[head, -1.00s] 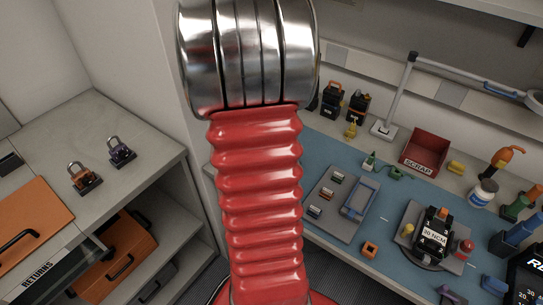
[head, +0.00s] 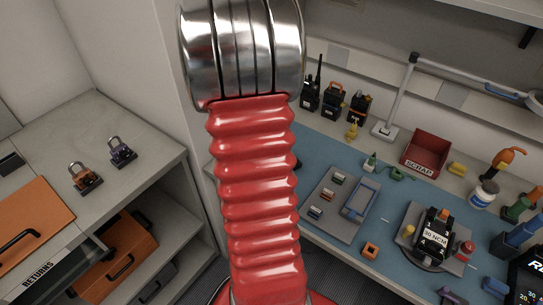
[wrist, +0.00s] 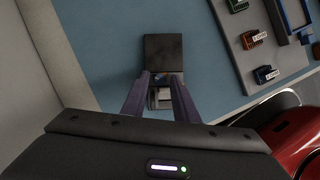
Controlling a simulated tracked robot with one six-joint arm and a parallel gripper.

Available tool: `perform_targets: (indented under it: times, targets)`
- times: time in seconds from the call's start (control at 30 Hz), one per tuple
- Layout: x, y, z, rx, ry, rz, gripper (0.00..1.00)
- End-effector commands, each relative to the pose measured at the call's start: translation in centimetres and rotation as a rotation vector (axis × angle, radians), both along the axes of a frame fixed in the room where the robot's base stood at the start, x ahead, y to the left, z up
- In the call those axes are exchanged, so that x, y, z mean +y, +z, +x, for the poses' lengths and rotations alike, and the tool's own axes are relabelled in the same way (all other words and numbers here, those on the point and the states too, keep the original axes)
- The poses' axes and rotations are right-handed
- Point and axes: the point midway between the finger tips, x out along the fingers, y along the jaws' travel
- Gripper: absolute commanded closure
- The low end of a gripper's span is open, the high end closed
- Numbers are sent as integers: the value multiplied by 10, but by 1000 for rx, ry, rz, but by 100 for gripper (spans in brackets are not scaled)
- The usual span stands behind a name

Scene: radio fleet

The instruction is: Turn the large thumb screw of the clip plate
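In the wrist view, a dark square plate (wrist: 165,52) lies on the blue mat; it may be the clip plate, but I cannot tell. A small light-grey part (wrist: 161,98) shows at its near edge, between my fingers. My gripper (wrist: 161,80) points down at it with its two purple-grey fingers apart, one on each side of the grey part. I see no clear contact. No thumb screw can be made out. In the head view my red arm hides my gripper and most of this spot.
A grey tray (head: 323,228) with several small cells lies to the right of the plate. A red scrap bin (head: 425,150) and several radios stand at the back.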

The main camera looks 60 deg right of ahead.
Motion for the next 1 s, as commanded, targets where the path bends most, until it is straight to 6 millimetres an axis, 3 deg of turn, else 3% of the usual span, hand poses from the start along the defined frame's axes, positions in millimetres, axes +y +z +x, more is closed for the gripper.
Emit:
perform_targets:
  times: [0.1,0.63,1.0]
  targets:
    - [0,0,0,1,0,1,65]
    - [1,-1,-2,2,20,3,65]
    - [2,-1,-4,2,242,3,65]
